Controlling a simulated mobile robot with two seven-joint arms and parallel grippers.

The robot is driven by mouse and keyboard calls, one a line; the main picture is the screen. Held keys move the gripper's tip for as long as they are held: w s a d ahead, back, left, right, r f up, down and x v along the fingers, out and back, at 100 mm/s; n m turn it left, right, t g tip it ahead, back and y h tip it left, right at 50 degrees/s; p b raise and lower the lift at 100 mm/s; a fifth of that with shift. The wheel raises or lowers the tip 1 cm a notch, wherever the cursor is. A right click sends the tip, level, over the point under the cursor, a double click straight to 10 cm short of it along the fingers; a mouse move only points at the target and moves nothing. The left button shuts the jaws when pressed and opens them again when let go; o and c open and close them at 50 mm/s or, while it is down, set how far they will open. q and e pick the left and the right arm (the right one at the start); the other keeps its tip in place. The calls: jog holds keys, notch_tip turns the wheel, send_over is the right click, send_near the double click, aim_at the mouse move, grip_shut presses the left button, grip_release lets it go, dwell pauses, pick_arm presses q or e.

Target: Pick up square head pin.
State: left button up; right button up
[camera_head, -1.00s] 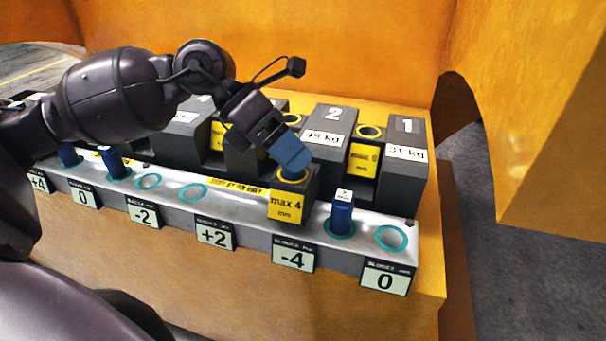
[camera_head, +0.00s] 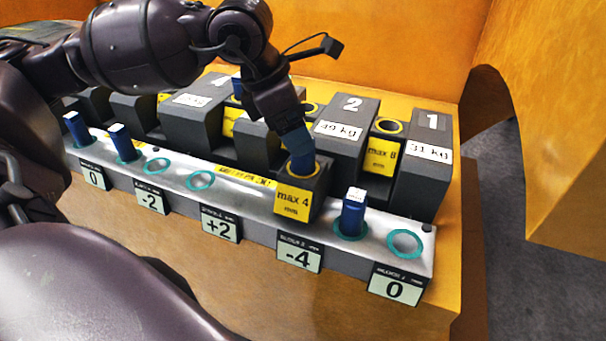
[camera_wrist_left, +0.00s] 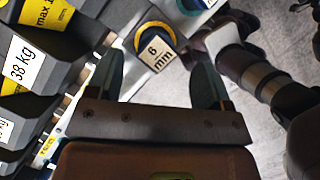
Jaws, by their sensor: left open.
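A blue pin (camera_head: 301,163) stands in the yellow-ringed hole of the "max 4 mm" block (camera_head: 313,193). In the left wrist view its square head (camera_wrist_left: 157,50) reads "6 mm" and shows between the fingers. My left gripper (camera_head: 296,141) is directly above this pin and open, with one finger on each side of the head in the left wrist view. Whether the fingers touch it I cannot tell. Another blue square-topped pin (camera_head: 353,212) stands in a teal-ringed hole of the front rail, right of the block. My right gripper is not in view.
The metal front rail (camera_head: 262,205) has empty teal-ringed holes and more blue pins (camera_head: 122,142) at left. Grey weights (camera_head: 342,137) stand close behind the gripper, with a "max 8" block (camera_head: 382,155) among them. An orange wall (camera_head: 400,40) closes the back.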

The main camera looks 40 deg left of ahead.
aim_at(303, 176)
pick_arm(q)
jog(key=x, duration=0.5)
jog(key=shift+a+f, duration=0.1)
jog(key=shift+a, duration=0.15)
grip_shut()
